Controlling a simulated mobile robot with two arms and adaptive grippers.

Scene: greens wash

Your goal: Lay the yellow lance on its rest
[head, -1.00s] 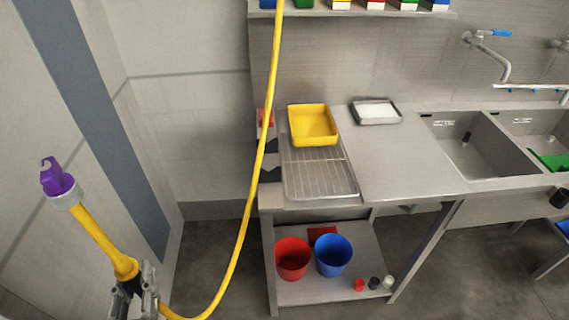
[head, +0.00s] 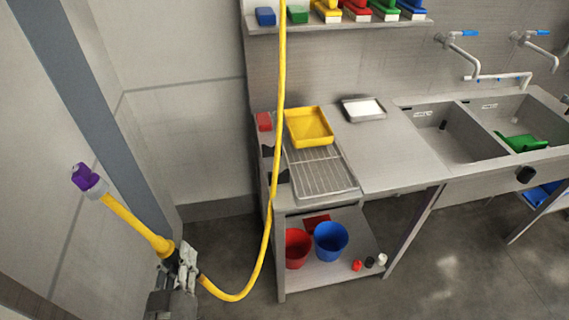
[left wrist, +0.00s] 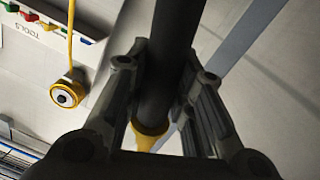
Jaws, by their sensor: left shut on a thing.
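The yellow lance (head: 137,224) is a long tube with a purple nozzle (head: 87,178) at its upper left end. My left gripper (head: 182,264) is shut on its dark grip, low at the left in the head view. The lance tilts, nozzle up and to the left. In the left wrist view the dark grip (left wrist: 168,70) runs between the two fingers (left wrist: 160,105). A yellow hose (head: 273,190) loops from the lance up past the bench. Dark brackets (head: 279,177) on the bench's left side look like the rest, apart from the lance. My right gripper is not in view.
The steel bench carries a yellow tray (head: 309,142), a wire rack (head: 322,173) and a grey tray (head: 363,108). Red (head: 298,250) and blue (head: 331,242) buckets stand on its lower shelf. Floor between the left wall and the bench is clear, except for the hose.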

